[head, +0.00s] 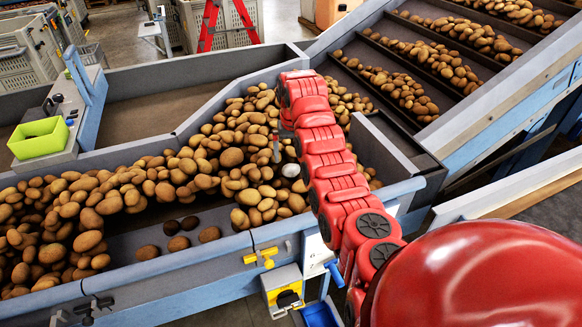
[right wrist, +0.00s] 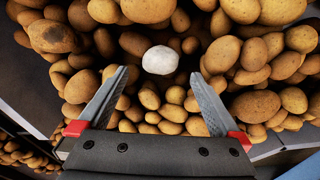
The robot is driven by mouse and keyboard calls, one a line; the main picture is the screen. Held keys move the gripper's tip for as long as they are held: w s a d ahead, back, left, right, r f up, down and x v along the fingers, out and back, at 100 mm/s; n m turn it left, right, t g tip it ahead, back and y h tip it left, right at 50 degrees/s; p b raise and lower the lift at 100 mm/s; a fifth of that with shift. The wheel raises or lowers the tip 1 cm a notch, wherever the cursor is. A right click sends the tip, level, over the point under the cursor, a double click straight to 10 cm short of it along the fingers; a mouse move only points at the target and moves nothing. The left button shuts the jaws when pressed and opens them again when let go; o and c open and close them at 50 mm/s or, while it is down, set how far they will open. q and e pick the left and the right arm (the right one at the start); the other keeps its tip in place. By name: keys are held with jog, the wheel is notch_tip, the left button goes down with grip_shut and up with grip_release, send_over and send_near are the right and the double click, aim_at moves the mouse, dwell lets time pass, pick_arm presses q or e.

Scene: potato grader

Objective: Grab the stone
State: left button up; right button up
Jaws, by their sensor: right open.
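The stone (head: 291,170) is a pale, whitish lump lying among brown potatoes in the grader trough, just left of my red right arm in the head view. In the right wrist view the stone (right wrist: 160,60) lies on the pile, beyond the fingertips and between their lines. My right gripper (right wrist: 158,76) is open and empty, its two grey fingers spread wide. In the head view a grey finger of the right gripper (head: 277,148) shows just left of the stone; the rest is hidden by the arm. My left gripper is not in view.
Potatoes (head: 232,157) are heaped around the stone. Grey trough walls (head: 190,125) border the pile, and an inclined conveyor (head: 385,100) carries potatoes at the right. A green bin (head: 38,138) stands on the left ledge. Dark lumps (head: 179,243) lie near the front wall.

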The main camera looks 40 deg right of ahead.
aim_at(291, 166)
jog(key=shift+f, duration=0.3)
jog(key=f+p, duration=0.3)
jog(key=f, duration=0.1)
jog(key=shift+w+d, duration=0.1)
jog(key=shift+w, duration=0.2)
jog(key=shift+f+p, duration=0.35)
jog(key=shift+f, duration=0.25)
jog(key=c, duration=1.5)
jog(key=shift+o, duration=0.2)
jog(key=shift+w+r, duration=0.1)
jog(key=shift+r, duration=0.1)
